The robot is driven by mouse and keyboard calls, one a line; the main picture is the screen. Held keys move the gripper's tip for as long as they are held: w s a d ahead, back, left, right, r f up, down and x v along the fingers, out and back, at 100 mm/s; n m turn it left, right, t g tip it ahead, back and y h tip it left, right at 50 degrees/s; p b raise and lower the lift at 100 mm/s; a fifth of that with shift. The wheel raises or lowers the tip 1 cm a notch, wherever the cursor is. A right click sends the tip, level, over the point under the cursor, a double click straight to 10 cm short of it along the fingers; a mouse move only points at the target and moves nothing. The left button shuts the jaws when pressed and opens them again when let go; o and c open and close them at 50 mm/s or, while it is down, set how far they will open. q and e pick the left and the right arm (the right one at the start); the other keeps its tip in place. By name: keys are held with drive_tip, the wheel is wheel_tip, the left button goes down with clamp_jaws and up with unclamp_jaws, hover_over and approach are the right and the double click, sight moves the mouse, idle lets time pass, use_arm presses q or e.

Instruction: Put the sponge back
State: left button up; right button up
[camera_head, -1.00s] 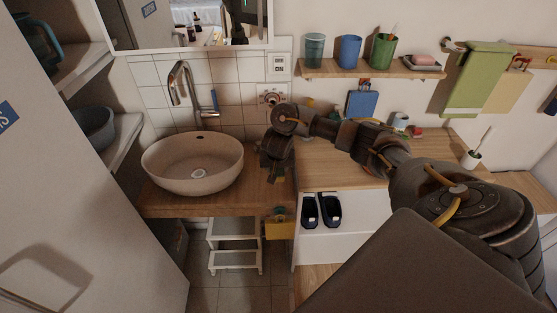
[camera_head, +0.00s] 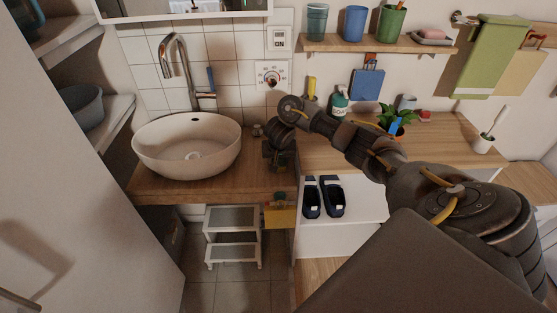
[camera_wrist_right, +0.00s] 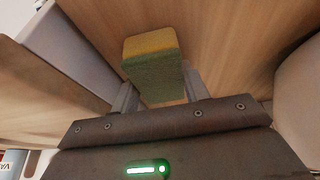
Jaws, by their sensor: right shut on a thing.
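The sponge (camera_wrist_right: 152,62), yellow on one side and green on the other, is between the fingers of my right gripper (camera_wrist_right: 158,92) in the right wrist view. The gripper is shut on it. In the head view my right gripper (camera_head: 276,160) points down over the wooden counter, just right of the round sink basin (camera_head: 187,150). The sponge cannot be made out there. My left gripper is out of view.
A white step stool (camera_head: 232,236) stands below. Dark slippers (camera_head: 322,197) are in the white unit. A potted plant (camera_head: 396,115) and soap bottle (camera_head: 340,101) stand behind my arm. A wall shelf (camera_head: 375,45) holds cups.

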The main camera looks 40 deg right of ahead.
drive_tip(key=shift+r, duration=0.1)
drive_tip(key=o, duration=0.7)
drive_tip(key=p+v, duration=0.9)
drive_tip(key=v, duration=0.1)
drive_tip(key=shift+r+p, duration=0.3)
drive_tip(key=shift+p, duration=0.1)
drive_tip(key=shift+p+v, duration=0.6)
drive_tip(key=shift+v, duration=0.2)
drive_tip(key=shift+a+f, duration=0.1)
drive_tip(key=shift+a, duration=0.05)
